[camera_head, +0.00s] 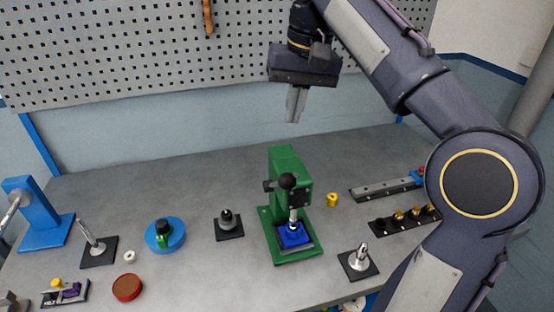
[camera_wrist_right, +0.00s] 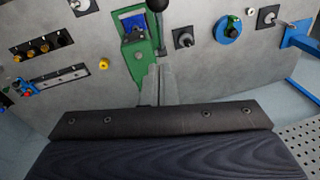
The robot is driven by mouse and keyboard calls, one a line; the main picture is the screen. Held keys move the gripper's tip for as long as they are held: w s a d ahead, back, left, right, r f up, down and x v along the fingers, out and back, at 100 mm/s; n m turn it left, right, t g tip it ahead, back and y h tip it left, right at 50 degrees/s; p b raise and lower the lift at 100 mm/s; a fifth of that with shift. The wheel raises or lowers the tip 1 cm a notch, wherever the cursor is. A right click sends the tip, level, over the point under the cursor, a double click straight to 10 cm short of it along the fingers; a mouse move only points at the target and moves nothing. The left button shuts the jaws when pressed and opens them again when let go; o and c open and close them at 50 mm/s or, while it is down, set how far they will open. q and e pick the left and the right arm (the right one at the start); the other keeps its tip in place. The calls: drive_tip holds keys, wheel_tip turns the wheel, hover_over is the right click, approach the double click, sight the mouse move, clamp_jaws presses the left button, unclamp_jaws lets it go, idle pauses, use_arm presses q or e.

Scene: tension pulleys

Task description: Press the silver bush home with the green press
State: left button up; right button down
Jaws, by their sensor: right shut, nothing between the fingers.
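The green press (camera_head: 286,160) stands upright in the middle of the table, with a black ball knob (camera_head: 288,181) on its lever. A blue block (camera_head: 291,239) sits on its base under the ram, with a small bright silver part (camera_head: 294,224) at its top. I cannot tell whether this part is the silver bush or the ram's tip. My right gripper (camera_head: 294,120) is shut and empty, pointing down above and behind the press. In the wrist view its fingers (camera_wrist_right: 158,70) overlap the green press (camera_wrist_right: 145,70). My left gripper is out of view.
A black-based stand with a silver post (camera_head: 359,258) is right of the press. A dark stand (camera_head: 228,225) and blue round fixture (camera_head: 165,235) are left. A pegboard (camera_head: 140,50) is behind.

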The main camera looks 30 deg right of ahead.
drive_tip(key=b, duration=0.1)
approach(277, 185)
drive_tip(key=w+d+f, duration=0.1)
drive_tip(key=w, duration=0.1)
drive_tip(key=shift+s+a+f, duration=0.15)
drive_tip(key=shift+s+f, duration=0.2)
drive_tip(key=shift+f, duration=0.35)
drive_tip(key=shift+s+a+f, duration=0.2)
drive_tip(key=shift+s+f, duration=0.2)
drive_tip(key=shift+f, duration=0.3)
drive_tip(key=shift+s+a+f, duration=0.15)
drive_tip(key=shift+s+f, duration=0.2)
drive_tip(key=shift+f, duration=0.4)
